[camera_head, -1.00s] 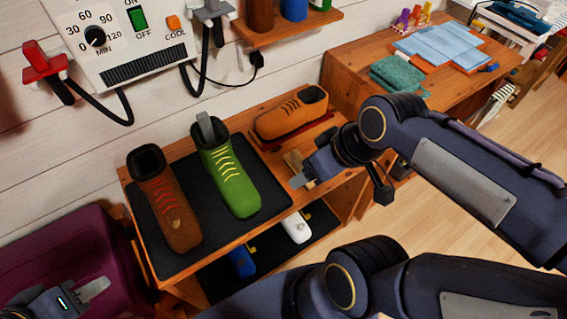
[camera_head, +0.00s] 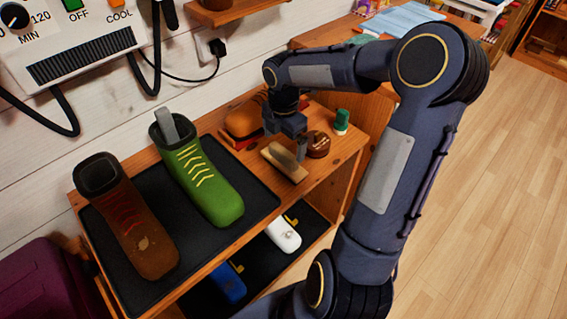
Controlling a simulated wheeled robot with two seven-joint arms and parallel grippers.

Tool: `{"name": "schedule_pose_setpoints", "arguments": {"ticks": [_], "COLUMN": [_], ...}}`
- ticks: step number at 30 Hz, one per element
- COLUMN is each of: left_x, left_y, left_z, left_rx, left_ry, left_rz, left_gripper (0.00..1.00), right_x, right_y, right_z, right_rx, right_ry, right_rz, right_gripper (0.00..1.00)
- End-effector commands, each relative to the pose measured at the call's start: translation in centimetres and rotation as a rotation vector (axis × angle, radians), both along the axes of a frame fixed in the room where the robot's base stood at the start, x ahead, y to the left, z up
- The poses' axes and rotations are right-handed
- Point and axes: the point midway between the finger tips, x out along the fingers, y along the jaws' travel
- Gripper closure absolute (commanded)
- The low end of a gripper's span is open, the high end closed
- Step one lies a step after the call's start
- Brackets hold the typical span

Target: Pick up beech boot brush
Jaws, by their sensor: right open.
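The beech boot brush (camera_head: 286,163) is a pale wooden block with a darker patch on top. It lies on the right part of the wooden bench top, beyond the black mat. My right gripper (camera_head: 286,150) points down just above and behind the brush. It is open, with one grey finger close to the brush's right side; I cannot tell whether it touches. The other finger is mostly hidden. My left gripper is out of view.
An orange shoe (camera_head: 243,120), a brown round tin (camera_head: 318,145) and a green bottle (camera_head: 341,121) are close around the gripper. White (camera_head: 284,235) and blue (camera_head: 228,283) items lie on the shelf below.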

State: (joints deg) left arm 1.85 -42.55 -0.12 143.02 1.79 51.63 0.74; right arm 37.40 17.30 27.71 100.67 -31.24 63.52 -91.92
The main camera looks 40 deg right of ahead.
Motion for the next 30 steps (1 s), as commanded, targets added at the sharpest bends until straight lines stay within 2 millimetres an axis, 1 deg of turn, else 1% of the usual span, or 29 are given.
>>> {"name": "schedule_pose_setpoints", "arguments": {"ticks": [1,7,10,15,17,23,24,30], "left_x": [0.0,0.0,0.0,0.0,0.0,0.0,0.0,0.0], "left_y": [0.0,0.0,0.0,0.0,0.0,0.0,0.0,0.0], "left_z": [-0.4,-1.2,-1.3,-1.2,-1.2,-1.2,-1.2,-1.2], "left_rx": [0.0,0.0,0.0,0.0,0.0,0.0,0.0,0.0], "left_ry": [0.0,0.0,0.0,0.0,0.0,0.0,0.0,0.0], "left_rz": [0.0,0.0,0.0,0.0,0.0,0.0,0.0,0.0], "left_gripper": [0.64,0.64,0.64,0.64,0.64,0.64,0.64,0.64], "right_x": [0.0,0.1,0.1,0.1,0.1,0.1,0.1,0.1], "right_y": [0.0,0.1,0.0,0.0,0.0,0.0,0.0,0.0], "right_z": [-0.9,-4.0,-4.5,-4.4,-4.4,-4.4,-4.4,-4.3], "right_rx": [0.003,0.002,0.001,0.001,0.001,0.001,0.001,0.0], "right_ry": [0.002,0.003,0.0,-0.001,-0.001,0.0,-0.001,-0.001], "right_rz": [-0.001,0.0,-0.001,-0.001,-0.001,-0.001,-0.001,-0.001], "right_gripper": [0.0,0.0,0.0,0.0,0.07,0.33,0.35,0.35]}}
